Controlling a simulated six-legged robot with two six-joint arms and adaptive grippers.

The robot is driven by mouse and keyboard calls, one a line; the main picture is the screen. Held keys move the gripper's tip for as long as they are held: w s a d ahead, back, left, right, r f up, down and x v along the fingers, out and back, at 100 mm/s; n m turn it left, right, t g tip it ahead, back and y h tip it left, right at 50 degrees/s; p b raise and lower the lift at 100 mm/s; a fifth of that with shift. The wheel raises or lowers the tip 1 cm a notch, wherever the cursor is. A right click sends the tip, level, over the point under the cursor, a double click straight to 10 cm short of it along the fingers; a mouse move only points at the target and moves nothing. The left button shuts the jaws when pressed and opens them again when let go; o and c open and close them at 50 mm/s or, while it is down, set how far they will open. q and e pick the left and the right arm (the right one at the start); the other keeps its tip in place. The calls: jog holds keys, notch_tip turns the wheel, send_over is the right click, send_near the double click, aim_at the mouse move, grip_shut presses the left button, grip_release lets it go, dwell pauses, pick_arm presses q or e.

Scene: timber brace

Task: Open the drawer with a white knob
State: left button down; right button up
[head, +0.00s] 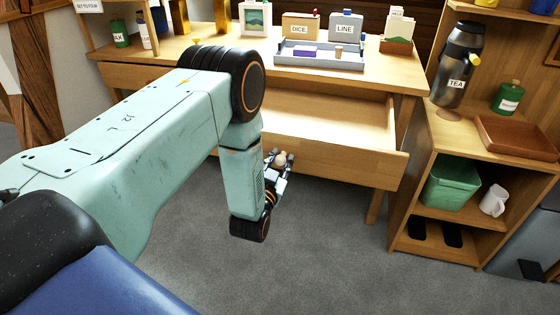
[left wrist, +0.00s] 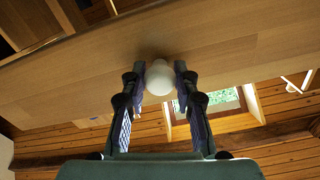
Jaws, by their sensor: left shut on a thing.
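The wooden drawer (head: 345,165) under the desk stands pulled out, and its pale interior shows empty in the part I can see. My arm hides its left part. The round white knob (left wrist: 159,78) is on the drawer front, between the two fingers of my left gripper (left wrist: 160,90). In the head view the left gripper (head: 279,160) is at the drawer front, shut on the knob, which shows only small there. My right gripper is in neither view.
The desk top (head: 400,75) holds a grey tray (head: 320,60), a DICE box (head: 300,27), a LINE box (head: 346,28) and a picture frame. A shelf unit (head: 415,180) with a TEA flask (head: 459,65) and a green bin (head: 450,183) stands right. Grey carpet (head: 330,250) before the drawer is clear.

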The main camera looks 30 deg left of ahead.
pick_arm(q)
jog(key=c, duration=1)
grip_release()
jog(key=v, duration=1.2)
jog(key=shift+f, duration=0.1)
